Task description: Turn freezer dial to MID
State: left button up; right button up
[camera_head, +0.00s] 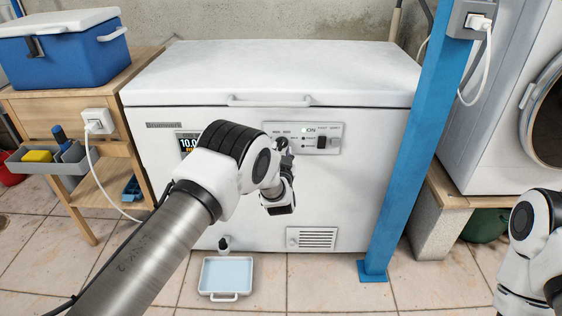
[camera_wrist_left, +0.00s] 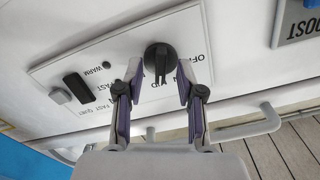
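The white chest freezer (camera_head: 350,185) stands ahead, with its control panel (camera_head: 304,130) on the front face. The dark round dial (camera_wrist_left: 160,58) shows in the left wrist view, with a raised ridge across its face. In the head view the dial is mostly behind my gripper. My left gripper (camera_wrist_left: 159,70) is open, one finger on each side of the dial, with gaps showing between the fingers and the dial. It also shows at the panel in the head view (camera_head: 284,150).
A black switch (camera_head: 322,142) sits right of the dial on the panel. A blue post (camera_head: 398,150) stands close on the right. A lid handle (camera_head: 268,101) juts out above. A shallow tray (camera_head: 226,275) lies on the floor below.

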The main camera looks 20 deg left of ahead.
pick_arm(q)
jog(key=v, duration=1)
jog(key=shift+s, duration=0.35)
jog(key=shift+r, duration=0.1)
jog(key=s+a+f+g+h, duration=0.1)
jog(key=s+a+f+g, duration=0.3)
jog(key=s+f, duration=0.45)
jog(key=s+a+f+g, duration=0.3)
jog(key=s+a+f, duration=0.1)
jog(key=s+f, duration=0.4)
jog(key=s+d+f+n+g+h, duration=0.15)
jog(key=s+g, duration=0.25)
jog(key=s, duration=0.5)
jog(key=s+d+f+g+h, duration=0.1)
jog(key=s+f+g, duration=0.2)
jog(key=s, duration=0.7)
jog(key=s+d+f+g+h, duration=0.15)
jog(key=s+g, duration=0.25)
jog(key=s, duration=0.5)
notch_tip(320, 180, up, 24)
jog(key=p, duration=2.4)
jog(key=shift+w+a+t, duration=0.15)
jog(key=shift+a+t, duration=0.15)
jog(key=shift+a, duration=0.05)
